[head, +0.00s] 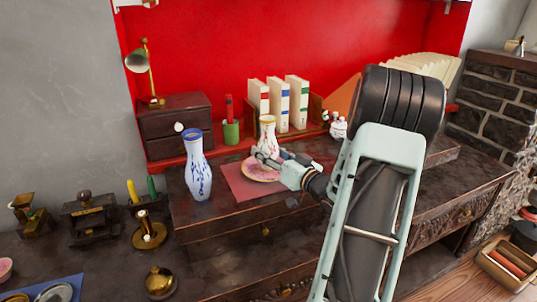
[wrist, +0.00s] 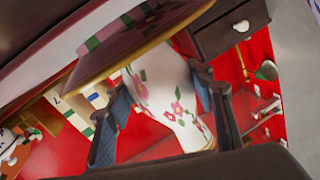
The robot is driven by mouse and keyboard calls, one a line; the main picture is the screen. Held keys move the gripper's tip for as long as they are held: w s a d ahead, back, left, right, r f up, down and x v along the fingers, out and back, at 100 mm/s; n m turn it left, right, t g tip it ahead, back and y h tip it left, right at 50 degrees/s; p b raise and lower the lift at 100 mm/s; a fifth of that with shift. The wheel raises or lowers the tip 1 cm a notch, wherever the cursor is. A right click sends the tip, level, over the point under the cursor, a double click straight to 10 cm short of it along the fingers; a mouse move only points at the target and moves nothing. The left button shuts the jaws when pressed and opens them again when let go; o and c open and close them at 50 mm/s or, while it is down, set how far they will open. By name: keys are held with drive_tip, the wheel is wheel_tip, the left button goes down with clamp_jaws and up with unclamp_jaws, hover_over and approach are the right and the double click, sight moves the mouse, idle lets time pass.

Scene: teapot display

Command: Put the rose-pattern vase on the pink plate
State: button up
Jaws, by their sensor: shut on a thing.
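The rose-pattern vase (head: 267,130) is white with a gold rim and is held upright at the pink plate (head: 251,174). My gripper (head: 270,158) is shut on its lower body and hides its base in the head view. In the wrist view the vase (wrist: 165,105), with pink flowers and green leaves, lies between the two dark fingers (wrist: 158,88). That view is turned over, and the plate's gold edge (wrist: 140,57) shows beside the vase's base. I cannot tell whether the base touches the plate.
A blue-pattern vase (head: 198,176) stands left of the plate, at the desk edge. The plate lies on a pink mat (head: 238,187). Behind are a green pen cup (head: 231,132), white books (head: 280,103) and a small white teapot (head: 338,128). A dark drawer box (head: 176,118) stands at the back left.

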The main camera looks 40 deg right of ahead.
drive_tip(key=shift+f, duration=0.15)
drive_tip(key=o, duration=1.4)
drive_tip(key=shift+o, duration=0.2)
drive_tip(key=shift+s, duration=0.25)
drive_tip(key=s+p, duration=0.1)
drive_tip(key=s, duration=1)
drive_tip(key=shift+s, duration=0.3)
